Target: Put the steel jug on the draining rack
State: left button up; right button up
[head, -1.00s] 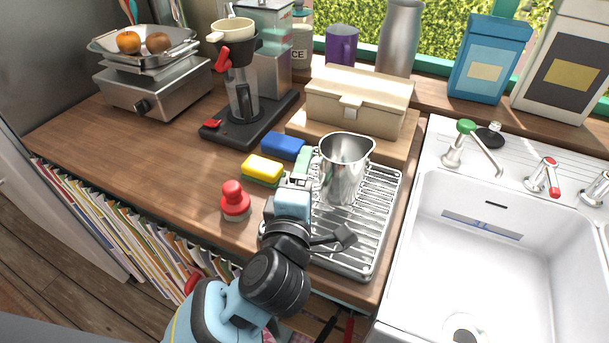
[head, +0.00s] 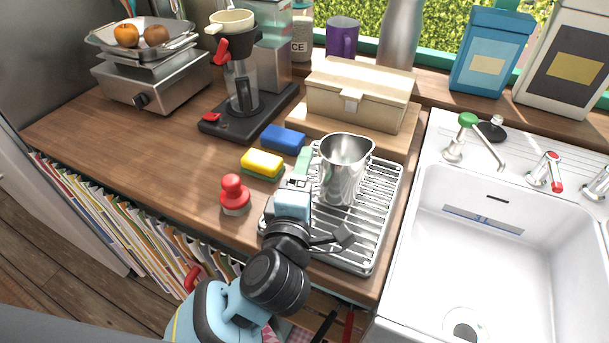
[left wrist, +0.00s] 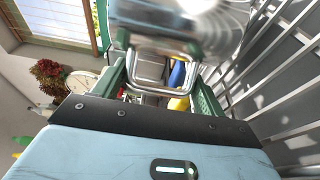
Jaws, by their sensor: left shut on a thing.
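The steel jug (head: 343,172) stands upright over the draining rack (head: 366,218), in the rack's upper left part. Whether its base touches the wires is hard to tell. My left gripper (head: 303,168) is at the jug's left side, shut on its handle. In the left wrist view the jug's shiny body (left wrist: 185,25) fills the top, and its handle (left wrist: 155,65) lies between the green fingers of my gripper (left wrist: 160,82). The rack's bars (left wrist: 285,70) show at the right of that view. My right gripper is in no view.
A yellow sponge (head: 262,163), a blue sponge (head: 283,139) and a red-knobbed object (head: 235,193) lie left of the rack. A wooden bread box (head: 358,97) stands behind it. The white sink (head: 410,235) is to the right. The rack's front part is clear.

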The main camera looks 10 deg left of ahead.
pick_arm(q)
jog(key=shift+f, duration=0.1)
jog(key=o, duration=1.6)
jog(key=shift+o, duration=0.2)
jog(key=shift+f, duration=0.15)
jog(key=shift+f, duration=0.2)
jog(key=shift+s, duration=0.15)
jog(key=shift+s+f, duration=0.1)
jog(key=shift+s, duration=0.2)
jog(key=s, duration=0.6)
jog(key=shift+a+b, duration=0.2)
jog(key=shift+b, duration=0.1)
jog(key=shift+s+r, duration=0.2)
jog(key=shift+s, duration=0.35)
